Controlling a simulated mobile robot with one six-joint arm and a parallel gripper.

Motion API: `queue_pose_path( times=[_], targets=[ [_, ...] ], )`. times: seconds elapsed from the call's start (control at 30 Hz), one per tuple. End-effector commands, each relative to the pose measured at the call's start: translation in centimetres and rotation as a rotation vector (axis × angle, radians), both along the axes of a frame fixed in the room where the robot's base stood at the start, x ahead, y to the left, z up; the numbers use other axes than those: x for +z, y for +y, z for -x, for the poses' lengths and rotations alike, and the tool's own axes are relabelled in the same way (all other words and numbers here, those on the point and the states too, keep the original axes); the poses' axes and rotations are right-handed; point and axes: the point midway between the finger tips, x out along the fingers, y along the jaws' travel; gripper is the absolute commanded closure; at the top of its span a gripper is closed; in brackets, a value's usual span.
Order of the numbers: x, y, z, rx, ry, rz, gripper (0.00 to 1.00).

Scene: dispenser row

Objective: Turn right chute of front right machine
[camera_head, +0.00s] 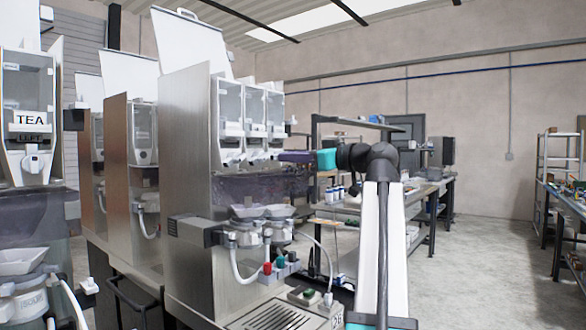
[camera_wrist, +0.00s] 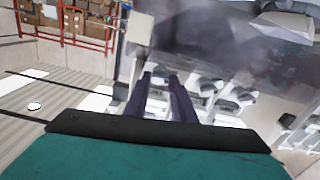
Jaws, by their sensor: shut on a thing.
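The front right machine is the tall steel one (camera_head: 187,165) left of centre in the head view. It has several clear canisters with white chutes below them. The right chute (camera_head: 274,148) is the one nearest my arm. My gripper (camera_head: 285,157), with dark purple fingers and a teal body, reaches in from the right at that chute. In the wrist view my gripper (camera_wrist: 161,78) has its two fingers close around a white part (camera_wrist: 158,97), which looks like the chute. The exact contact and the chute's angle are hard to make out.
A smoky purple panel (camera_head: 262,186) lies just below the chutes. Mixing bowls (camera_head: 262,212) and hoses sit under it. Other machines stand to the left, one labelled TEA (camera_head: 30,119). A workbench (camera_head: 350,207) stands behind my arm. Open floor (camera_head: 480,250) is at the right.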

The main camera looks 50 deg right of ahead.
Motion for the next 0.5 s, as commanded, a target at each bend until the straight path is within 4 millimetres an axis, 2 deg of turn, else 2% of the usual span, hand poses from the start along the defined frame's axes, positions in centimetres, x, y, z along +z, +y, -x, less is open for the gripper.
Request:
queue_pose_path(
  times=[0.03, 0.2, 0.5],
  targets=[
    [-0.49, -0.09, -0.05, 0.001, -0.002, 0.045, 0.99],
    [-0.41, -0.06, -0.04, 0.001, -0.014, 0.191, 0.99],
    [-0.28, -0.05, -0.02, 0.001, -0.029, 0.362, 0.99]
  ],
)
